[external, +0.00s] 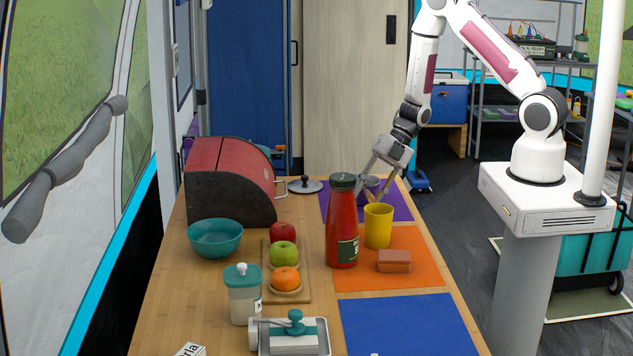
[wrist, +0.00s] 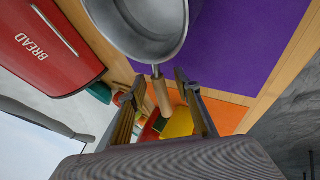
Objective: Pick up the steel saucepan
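The steel saucepan (wrist: 140,28) sits on the purple mat (wrist: 228,45), cut off by the top edge of the wrist view. Its handle (wrist: 161,92) points toward my gripper and ends in a light wooden grip. My gripper (wrist: 157,85) is open, with one finger to each side of the handle and a visible gap on both sides. In the external view my gripper (external: 375,186) is low over the purple mat (external: 398,205), behind the bottle and cup. The saucepan (external: 371,183) is mostly hidden there. I cannot tell the exact height of the fingertips over the handle.
A red bottle (external: 342,225) and a yellow cup (external: 378,226) stand close in front of my gripper. A red bread box (external: 231,180) and a lid (external: 304,185) are to the left. A brick-coloured block (external: 394,261) lies on the orange mat (external: 420,245). The blue mat (external: 405,325) is largely clear.

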